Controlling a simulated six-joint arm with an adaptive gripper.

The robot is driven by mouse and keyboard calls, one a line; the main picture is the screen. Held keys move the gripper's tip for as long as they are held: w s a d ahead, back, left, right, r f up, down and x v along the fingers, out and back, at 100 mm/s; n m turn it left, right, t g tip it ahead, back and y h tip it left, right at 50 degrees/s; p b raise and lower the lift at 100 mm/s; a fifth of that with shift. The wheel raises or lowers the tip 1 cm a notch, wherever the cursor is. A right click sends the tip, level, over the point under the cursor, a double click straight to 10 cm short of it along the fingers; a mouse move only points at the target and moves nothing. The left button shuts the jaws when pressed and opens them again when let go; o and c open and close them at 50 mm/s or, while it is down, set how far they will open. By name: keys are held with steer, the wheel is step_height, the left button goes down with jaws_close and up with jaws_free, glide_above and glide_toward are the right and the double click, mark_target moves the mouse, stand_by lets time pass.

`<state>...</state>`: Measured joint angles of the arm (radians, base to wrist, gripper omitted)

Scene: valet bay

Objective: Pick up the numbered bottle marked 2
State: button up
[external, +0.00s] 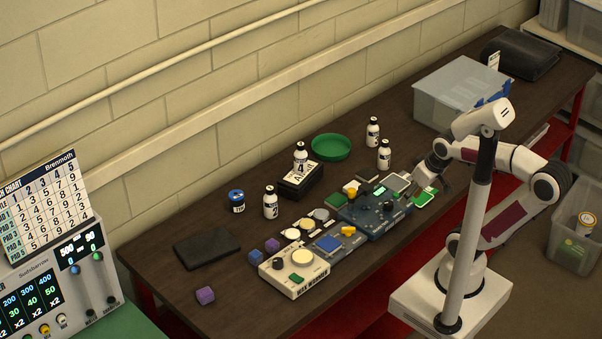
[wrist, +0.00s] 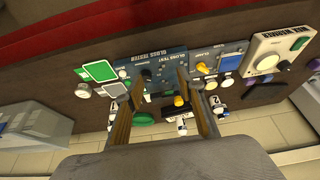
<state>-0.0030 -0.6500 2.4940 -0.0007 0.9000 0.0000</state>
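The bottle marked 2 (external: 270,203) is white with a black cap and stands upright on the dark bench, left of the black box. It also shows in the wrist view (wrist: 217,104), right of my fingers. My gripper (external: 428,178) is over the right end of the row of devices, well to the right of the bottle. In the wrist view my gripper (wrist: 160,76) has its two fingers spread apart, with nothing held between them.
A bottle marked 4 (external: 300,156) stands on a black box (external: 300,182). Two more bottles (external: 373,132) (external: 384,156) stand right of the green dish (external: 331,147). A blue-lidded jar (external: 237,201) is left of bottle 2. Devices (external: 330,243) line the front; a clear bin (external: 455,95) stands right.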

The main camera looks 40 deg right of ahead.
steer(key=w+d+f+n, duration=0.1)
steer(key=w, duration=0.6)
steer(key=w+d+f+n+t+h, duration=0.1)
steer(key=w+f, duration=0.1)
steer(key=w, duration=0.5)
steer(key=w+d+f+h, duration=0.1)
steer(key=w+d+f, duration=0.1)
steer(key=w, duration=0.5)
steer(key=shift+w+f+n, duration=0.1)
steer(key=shift+w+n, duration=0.25)
steer(key=shift+n, duration=0.05)
steer(key=w+a+f+n+t+y, duration=0.1)
steer(key=w+a+n+t+y, duration=0.4)
steer(key=w+a, duration=0.9)
steer(key=a+r+n+y, duration=0.1)
steer(key=a+r+y, duration=0.5)
steer(key=a, duration=0.1)
steer(key=shift+w+a+g, duration=0.35)
steer(key=shift+w+g, duration=0.05)
steer(key=shift+w, duration=0.05)
steer(key=shift+f, duration=0.15)
